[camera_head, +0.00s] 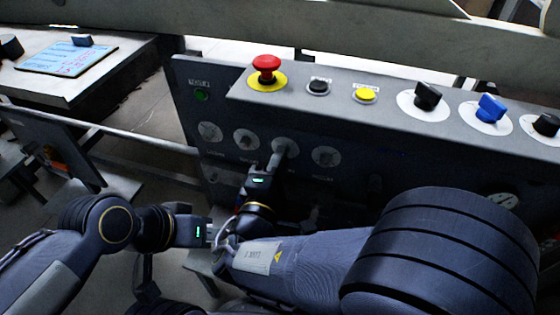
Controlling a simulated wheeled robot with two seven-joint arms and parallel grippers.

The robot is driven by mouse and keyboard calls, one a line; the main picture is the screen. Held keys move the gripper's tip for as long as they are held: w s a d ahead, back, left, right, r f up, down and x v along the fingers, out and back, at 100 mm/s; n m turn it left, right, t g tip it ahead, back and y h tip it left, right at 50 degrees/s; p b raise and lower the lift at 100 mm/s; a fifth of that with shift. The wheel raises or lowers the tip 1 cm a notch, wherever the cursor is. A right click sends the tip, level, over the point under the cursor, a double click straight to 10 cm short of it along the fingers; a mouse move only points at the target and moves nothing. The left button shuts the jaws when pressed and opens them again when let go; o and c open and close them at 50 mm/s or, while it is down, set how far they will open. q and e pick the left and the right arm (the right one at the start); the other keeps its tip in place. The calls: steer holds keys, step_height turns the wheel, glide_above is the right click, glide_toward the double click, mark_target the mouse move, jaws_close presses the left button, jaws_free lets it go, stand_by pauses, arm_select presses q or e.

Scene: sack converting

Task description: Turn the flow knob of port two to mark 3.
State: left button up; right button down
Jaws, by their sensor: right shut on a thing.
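A row of round pale dials runs along the front of the grey panel: first (209,131), second (246,139), third (292,146) and fourth (326,156) from the left. Their labels and marks are too small to read, so I cannot tell which is port two. My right gripper (281,156) is at the third dial, shut on its knob. The fingers hide most of that knob, and its pointer setting cannot be seen. My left gripper (218,234) is below the panel, beside my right wrist; whether its jaws are open is unclear.
The panel's sloped top carries a red mushroom button (266,66), a black button (318,87), a yellow button (365,95), and black (427,97), blue (490,108) and black (547,124) rotary knobs. A green lamp (200,95) is at left. A rail (130,134) runs left.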

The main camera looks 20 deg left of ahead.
steer(key=c, duration=1.3)
jaws_free()
steer(key=s, duration=0.7)
steer(key=shift+s+f, duration=0.15)
steer(key=shift+s, duration=0.25)
steer(key=shift+a, duration=0.15)
